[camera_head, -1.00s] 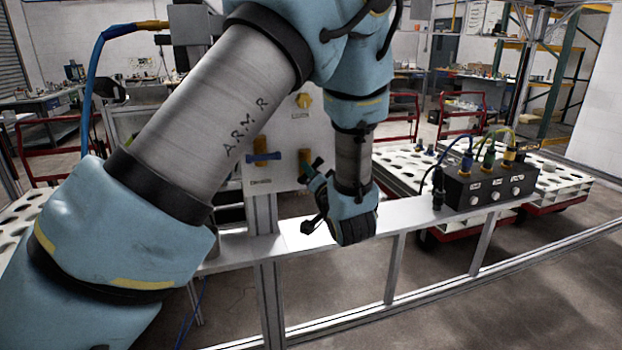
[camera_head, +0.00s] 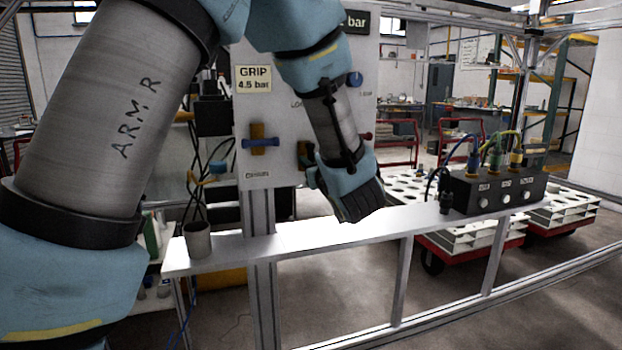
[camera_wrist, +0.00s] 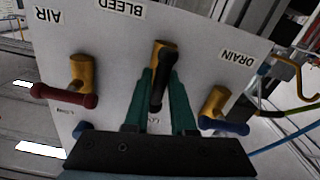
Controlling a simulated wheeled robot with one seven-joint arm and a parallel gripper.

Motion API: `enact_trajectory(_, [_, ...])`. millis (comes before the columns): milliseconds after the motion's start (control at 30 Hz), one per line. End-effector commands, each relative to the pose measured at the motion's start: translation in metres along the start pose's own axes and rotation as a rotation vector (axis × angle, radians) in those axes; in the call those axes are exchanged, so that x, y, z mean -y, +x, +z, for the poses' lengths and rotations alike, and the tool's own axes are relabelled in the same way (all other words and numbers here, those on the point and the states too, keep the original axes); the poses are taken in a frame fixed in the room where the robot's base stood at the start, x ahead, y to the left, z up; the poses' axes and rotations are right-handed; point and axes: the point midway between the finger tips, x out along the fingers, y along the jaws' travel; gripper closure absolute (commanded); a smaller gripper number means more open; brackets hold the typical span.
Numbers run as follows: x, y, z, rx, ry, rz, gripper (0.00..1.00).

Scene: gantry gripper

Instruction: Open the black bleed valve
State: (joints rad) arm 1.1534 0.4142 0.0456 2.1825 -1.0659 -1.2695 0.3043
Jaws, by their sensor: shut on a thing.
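The black bleed valve handle (camera_wrist: 158,88) sits on its yellow body (camera_wrist: 166,50) in the middle of the pale panel (camera_wrist: 121,60), by the BLEED label. My gripper (camera_wrist: 161,76) has its green fingers closed on the two sides of the black handle. The handle points along the fingers, roughly crosswise to the red and blue handles. In the head view my gripper (camera_head: 310,168) reaches the panel's lower right part from the front, tilted. My wrist hides most of the bleed valve there.
The red AIR handle (camera_wrist: 64,95) and blue DRAIN handle (camera_wrist: 223,126) flank the bleed valve closely. A metal rail (camera_head: 330,234) runs below the panel, carrying a grey cup (camera_head: 197,240) and a black connector box (camera_head: 495,190). Hoses hang at the panel's left.

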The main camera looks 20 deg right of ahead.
Motion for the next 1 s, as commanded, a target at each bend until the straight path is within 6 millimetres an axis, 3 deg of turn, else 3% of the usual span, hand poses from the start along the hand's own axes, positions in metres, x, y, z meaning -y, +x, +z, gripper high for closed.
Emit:
enact_trajectory(500, [0.0005, 0.0001, 0.0034, 0.0, -0.369, -0.001, 1.0])
enact_trajectory(1000, [-0.0002, 0.0, 0.0003, 0.001, -0.453, -0.001, 1.0])
